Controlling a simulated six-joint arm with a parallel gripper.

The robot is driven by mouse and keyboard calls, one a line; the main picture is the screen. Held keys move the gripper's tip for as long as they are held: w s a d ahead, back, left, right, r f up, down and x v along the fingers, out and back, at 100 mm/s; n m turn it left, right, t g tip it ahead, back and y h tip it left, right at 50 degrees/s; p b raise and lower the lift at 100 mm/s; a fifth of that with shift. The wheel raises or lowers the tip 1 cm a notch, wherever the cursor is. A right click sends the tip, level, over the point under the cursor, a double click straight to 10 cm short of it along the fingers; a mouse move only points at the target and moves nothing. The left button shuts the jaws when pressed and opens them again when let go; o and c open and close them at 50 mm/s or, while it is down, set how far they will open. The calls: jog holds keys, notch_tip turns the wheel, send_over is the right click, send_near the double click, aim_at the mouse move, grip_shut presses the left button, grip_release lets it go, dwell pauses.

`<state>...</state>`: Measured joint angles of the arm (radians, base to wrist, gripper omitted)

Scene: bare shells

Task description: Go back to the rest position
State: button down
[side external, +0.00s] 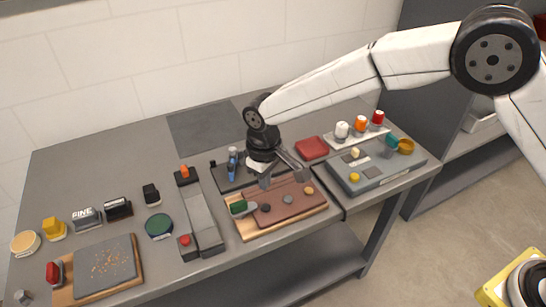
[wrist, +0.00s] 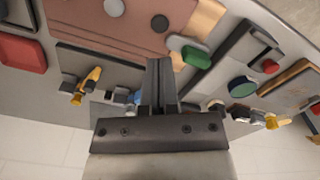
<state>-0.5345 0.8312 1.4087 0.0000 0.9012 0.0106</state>
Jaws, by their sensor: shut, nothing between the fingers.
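A green-handled tool (side external: 240,207) lies at the board's left side, with several small round discs on the board. The gripper appears to be above the board, but its exact height cannot be told.
A grey panel (side external: 374,180) with blocks and cups stands to the right, beside a red tray (side external: 312,148). To the left are a long grey block (side external: 201,219), a green round pad (side external: 159,226) and a speckled slab (side external: 104,262). The back left of the table is clear.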

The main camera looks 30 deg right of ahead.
jog(key=s+d+r+m+t, duration=0.1)
jog(key=s+d+m, duration=0.1)
jog(key=s+d, duration=0.4)
jog(key=s+d+r+m, duration=0.2)
jog(key=s+d, duration=0.4)
jog(key=d, duration=0.6)
jog(key=s+d+r+m+t, duration=0.1)
jog(key=s+d+m, duration=0.1)
jog(key=s+d, duration=0.4)
jog(key=d, duration=0.3)
jog(key=shift+s+d+r+t, duration=0.2)
jog(key=shift+d+r+t, duration=0.1)
jog(key=shift+r, duration=0.1)
